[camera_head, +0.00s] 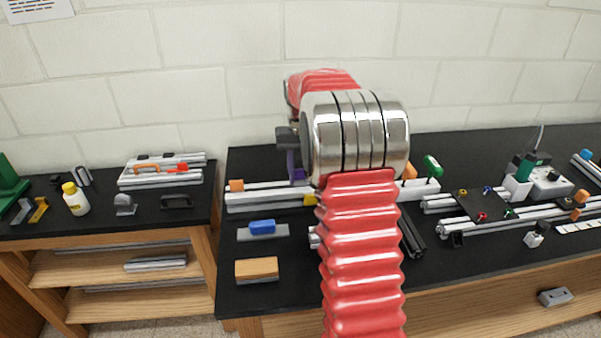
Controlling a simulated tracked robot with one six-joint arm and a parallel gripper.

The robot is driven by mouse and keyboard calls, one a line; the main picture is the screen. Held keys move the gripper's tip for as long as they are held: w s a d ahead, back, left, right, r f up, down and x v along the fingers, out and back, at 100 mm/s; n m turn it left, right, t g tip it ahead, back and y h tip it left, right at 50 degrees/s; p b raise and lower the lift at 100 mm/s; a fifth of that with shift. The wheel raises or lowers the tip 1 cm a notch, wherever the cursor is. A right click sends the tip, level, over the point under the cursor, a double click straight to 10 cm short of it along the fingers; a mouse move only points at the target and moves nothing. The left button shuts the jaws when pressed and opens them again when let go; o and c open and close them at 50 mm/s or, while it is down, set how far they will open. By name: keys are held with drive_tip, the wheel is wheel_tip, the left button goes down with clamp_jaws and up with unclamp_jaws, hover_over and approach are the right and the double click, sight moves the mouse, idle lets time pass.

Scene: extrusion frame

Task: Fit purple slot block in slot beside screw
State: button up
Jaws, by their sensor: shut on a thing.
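The purple slot block (295,160) shows at the end of my gripper (288,138), left of my silver wrist. My gripper is shut on it, and only part of the block is visible. The block is upright above or behind a silver extrusion (265,201) on the black bench. I cannot tell whether it touches the extrusion. An orange block (236,185) sits at the extrusion's left end, and a yellow piece (310,200) sits near my arm. The screw and the slot beside it cannot be made out; my arm hides part of the extrusion.
A blue block (262,227) on a grey plate and an orange-topped block (257,268) lie in front. A green-handled tool (432,166) and several extrusions stand to the right. A white brick wall (220,70) closes the back.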

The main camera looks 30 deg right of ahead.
sight(301, 171)
drive_tip(key=shift+f, duration=0.8)
drive_tip(key=o, duration=1.2)
drive_tip(key=shift+o, duration=0.2)
wheel_tip(301, 171, up, 14)
drive_tip(key=shift+f, duration=0.1)
idle(0.8)
